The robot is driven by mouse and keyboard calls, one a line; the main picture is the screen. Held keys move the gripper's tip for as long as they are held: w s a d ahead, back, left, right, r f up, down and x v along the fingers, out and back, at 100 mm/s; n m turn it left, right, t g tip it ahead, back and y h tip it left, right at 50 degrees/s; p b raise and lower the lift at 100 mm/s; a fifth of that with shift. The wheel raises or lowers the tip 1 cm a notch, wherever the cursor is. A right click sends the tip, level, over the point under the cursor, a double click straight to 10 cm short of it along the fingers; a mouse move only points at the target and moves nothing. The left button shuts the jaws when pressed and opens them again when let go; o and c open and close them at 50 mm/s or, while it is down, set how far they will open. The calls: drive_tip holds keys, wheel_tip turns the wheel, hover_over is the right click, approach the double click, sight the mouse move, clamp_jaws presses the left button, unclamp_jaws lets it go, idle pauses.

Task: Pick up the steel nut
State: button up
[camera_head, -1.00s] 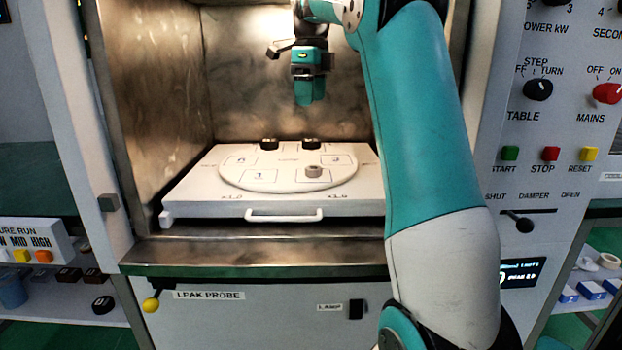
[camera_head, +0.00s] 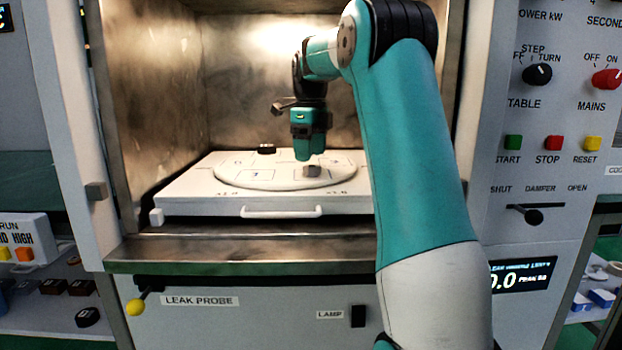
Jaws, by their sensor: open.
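The steel nut (camera_head: 313,171) is a small grey ring on the right front part of the round white turntable (camera_head: 228,178), inside the open metal chamber. My gripper (camera_head: 308,157) points down just above the nut, a little to its left in the picture. Its teal fingertips overlap the nut's upper edge in this view. The jaws are open and hold nothing. I cannot tell the exact height gap between the fingertips and the nut.
A black object (camera_head: 267,149) sits at the back of the turntable. The white tray (camera_head: 180,205) under it has a front handle (camera_head: 281,211). Metal walls enclose the chamber on the left and back. A control panel (camera_head: 545,130) stands at the right.

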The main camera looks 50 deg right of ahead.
sight(310, 166)
wheel_tip(310, 166, down, 4)
drive_tip(key=shift+a+r+b, duration=0.15)
drive_tip(key=shift+r+b, duration=0.05)
drive_tip(key=shift+b, duration=0.35)
drive_tip(key=shift+c, duration=0.5)
drive_tip(key=c, duration=1)
drive_tip(key=shift+r, duration=0.1)
